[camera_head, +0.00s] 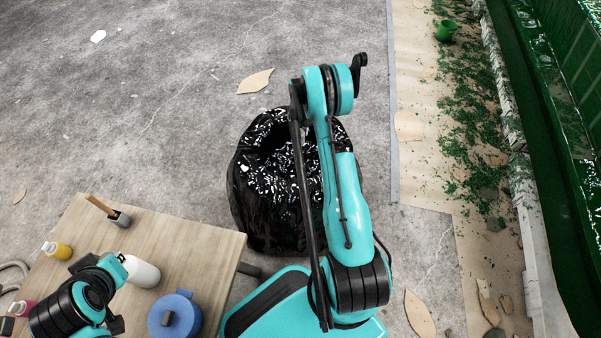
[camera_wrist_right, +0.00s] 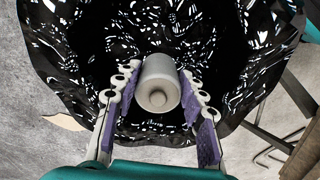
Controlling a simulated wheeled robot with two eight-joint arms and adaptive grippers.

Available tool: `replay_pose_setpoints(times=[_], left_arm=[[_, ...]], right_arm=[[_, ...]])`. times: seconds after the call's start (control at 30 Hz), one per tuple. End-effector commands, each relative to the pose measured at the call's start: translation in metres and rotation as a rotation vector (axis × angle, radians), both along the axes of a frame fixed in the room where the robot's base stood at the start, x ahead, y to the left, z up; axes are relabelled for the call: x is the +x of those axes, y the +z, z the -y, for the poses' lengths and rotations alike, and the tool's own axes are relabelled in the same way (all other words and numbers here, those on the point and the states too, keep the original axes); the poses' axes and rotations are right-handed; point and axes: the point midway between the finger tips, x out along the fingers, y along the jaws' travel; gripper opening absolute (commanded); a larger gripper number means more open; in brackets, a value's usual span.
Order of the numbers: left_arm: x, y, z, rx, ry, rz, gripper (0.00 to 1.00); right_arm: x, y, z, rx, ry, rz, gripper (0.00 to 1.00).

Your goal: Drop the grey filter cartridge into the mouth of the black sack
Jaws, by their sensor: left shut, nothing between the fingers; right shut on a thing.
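The grey filter cartridge (camera_wrist_right: 158,82) is between the purple-padded fingers of my right gripper (camera_wrist_right: 158,95), which is shut on it. In the right wrist view it is in front of the open mouth of the black sack (camera_wrist_right: 75,70), with the sack's glossy folds around it. In the head view the black sack (camera_head: 262,215) stands on the floor beside the table, and my right arm crosses over it. The cartridge and right gripper are hidden there. My left gripper (camera_head: 108,268) is over the table at the lower left, small and partly hidden by its own arm, shut and empty.
Floor behind the sack is mostly clear.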

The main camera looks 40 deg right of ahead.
Motion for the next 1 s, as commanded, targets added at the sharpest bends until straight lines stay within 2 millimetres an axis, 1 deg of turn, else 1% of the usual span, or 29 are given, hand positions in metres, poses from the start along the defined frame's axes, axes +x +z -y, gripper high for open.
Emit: replay_pose_setpoints(times=[0.1, 0.27, 0.5, 0.6, 0.7, 0.93, 0.97, 1.0], left_arm=[[0.000, -0.003, 0.000, 0.000, 0.000, 0.000, 0.00], [0.000, -0.009, 0.000, 0.000, 0.000, 0.000, 0.00], [0.000, -0.024, 0.000, 0.000, 0.000, 0.000, 0.00], [0.000, -0.028, 0.000, 0.000, 0.000, 0.000, 0.00], [0.000, -0.030, 0.000, 0.000, 0.000, 0.000, 0.00], [0.000, -0.029, 0.000, 0.000, 0.000, 0.000, 0.00], [0.000, -0.029, 0.000, 0.000, 0.000, 0.000, 0.00], [0.000, -0.029, 0.000, 0.000, 0.000, 0.000, 0.00]], right_arm=[[-0.001, -0.008, 0.003, 0.000, 0.003, 0.000, 0.13], [-0.001, -0.020, 0.003, 0.000, 0.003, 0.000, 0.13], [-0.001, -0.050, 0.003, 0.000, 0.003, 0.000, 0.13], [-0.001, -0.059, 0.002, 0.000, 0.003, 0.000, 0.13], [-0.001, -0.063, 0.002, 0.000, 0.003, 0.000, 0.13], [-0.001, -0.063, 0.002, 0.000, 0.002, 0.000, 0.13], [-0.001, -0.063, 0.002, 0.000, 0.002, 0.000, 0.43], [-0.001, -0.063, 0.002, 0.000, 0.002, 0.000, 0.54]])
